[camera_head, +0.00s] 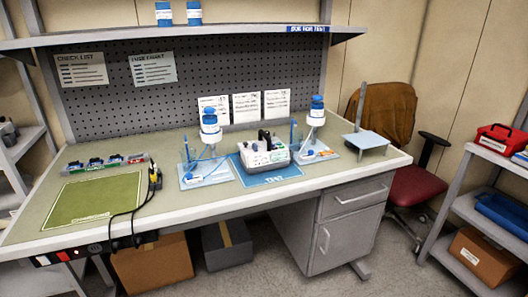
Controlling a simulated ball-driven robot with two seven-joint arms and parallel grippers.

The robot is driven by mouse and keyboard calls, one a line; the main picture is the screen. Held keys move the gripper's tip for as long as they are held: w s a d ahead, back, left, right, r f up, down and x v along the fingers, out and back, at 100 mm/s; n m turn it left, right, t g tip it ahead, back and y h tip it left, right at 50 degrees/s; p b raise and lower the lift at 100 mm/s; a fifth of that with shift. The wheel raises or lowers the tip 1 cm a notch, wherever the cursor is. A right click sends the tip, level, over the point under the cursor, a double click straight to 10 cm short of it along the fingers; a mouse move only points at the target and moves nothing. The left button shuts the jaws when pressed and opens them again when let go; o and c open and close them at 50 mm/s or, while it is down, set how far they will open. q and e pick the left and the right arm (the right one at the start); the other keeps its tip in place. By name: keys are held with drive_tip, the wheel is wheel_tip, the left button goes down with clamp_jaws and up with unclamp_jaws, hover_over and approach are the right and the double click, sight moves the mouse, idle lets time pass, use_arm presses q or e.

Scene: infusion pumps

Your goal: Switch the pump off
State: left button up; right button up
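A white and grey infusion pump (263,154) with a dark handle on top stands on a blue mat (276,177) near the middle of the workbench (160,205). Its front carries small controls, too small to read, so I cannot tell whether it is on or off. Stands with blue-capped white bottles are on both sides of it, one at the left (210,125) and one at the right (316,114). Neither of my grippers shows in the head view.
A green mat (90,199) and a tray of small parts (106,163) lie at the left. Black cables (153,185) hang over the front edge. A red chair (413,187) and shelves with a red toolbox (502,139) are at the right. Boxes stand below.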

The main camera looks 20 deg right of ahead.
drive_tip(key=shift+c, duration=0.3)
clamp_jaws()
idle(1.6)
